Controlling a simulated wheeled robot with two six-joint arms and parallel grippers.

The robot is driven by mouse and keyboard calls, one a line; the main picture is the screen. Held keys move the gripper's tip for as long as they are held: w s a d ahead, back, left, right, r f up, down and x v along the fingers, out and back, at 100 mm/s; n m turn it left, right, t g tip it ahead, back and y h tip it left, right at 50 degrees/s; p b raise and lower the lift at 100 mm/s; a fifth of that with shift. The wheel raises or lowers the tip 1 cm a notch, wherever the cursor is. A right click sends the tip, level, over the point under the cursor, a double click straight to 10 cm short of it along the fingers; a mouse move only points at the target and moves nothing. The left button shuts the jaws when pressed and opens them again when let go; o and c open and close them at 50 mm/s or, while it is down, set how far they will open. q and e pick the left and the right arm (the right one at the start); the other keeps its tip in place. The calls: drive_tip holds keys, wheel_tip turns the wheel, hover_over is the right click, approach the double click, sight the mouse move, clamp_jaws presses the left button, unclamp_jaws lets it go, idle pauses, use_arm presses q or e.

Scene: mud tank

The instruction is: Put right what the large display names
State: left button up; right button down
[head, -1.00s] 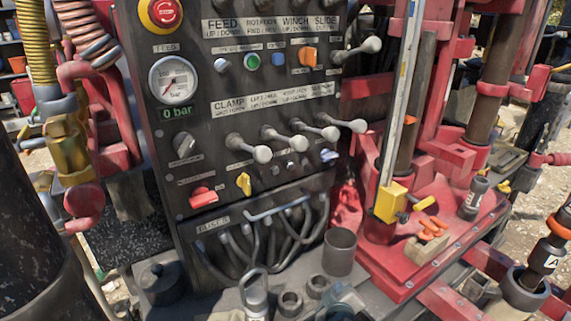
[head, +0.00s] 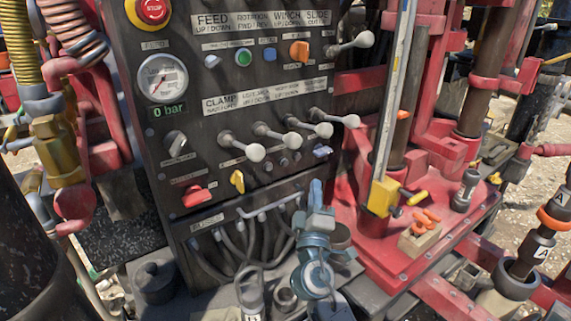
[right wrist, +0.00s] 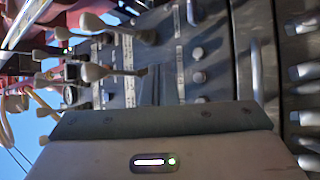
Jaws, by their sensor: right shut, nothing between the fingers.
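No large display shows in these frames. A dark control panel (head: 205,120) fills the middle of the head view. It has a round pressure gauge (head: 162,79), a small green readout (head: 168,111) reading 0 bar, and a red emergency stop (head: 152,10) on yellow. Grey-knobbed levers (head: 294,139) stand in a row under the CLAMP label, with one more lever (head: 363,40) at upper right. My left gripper is not in view.
An orange knob (head: 299,51), a red knob (head: 196,197) and a yellow knob (head: 237,181) are on the panel. A red rig base (head: 385,255) with a yellow block (head: 382,196) stands at right. Hoses (head: 230,245) hang below the panel.

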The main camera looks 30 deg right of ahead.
sight(284, 162)
drive_tip(key=shift+w, duration=0.15)
drive_tip(key=w, duration=0.8)
drive_tip(key=shift+w+a+b, duration=0.25)
drive_tip(key=shift+a+b, duration=0.1)
drive_tip(key=shift+b, duration=0.05)
idle(1.1)
drive_tip(key=shift+w, duration=0.1)
idle(0.5)
drive_tip(key=shift+w+b, duration=0.35)
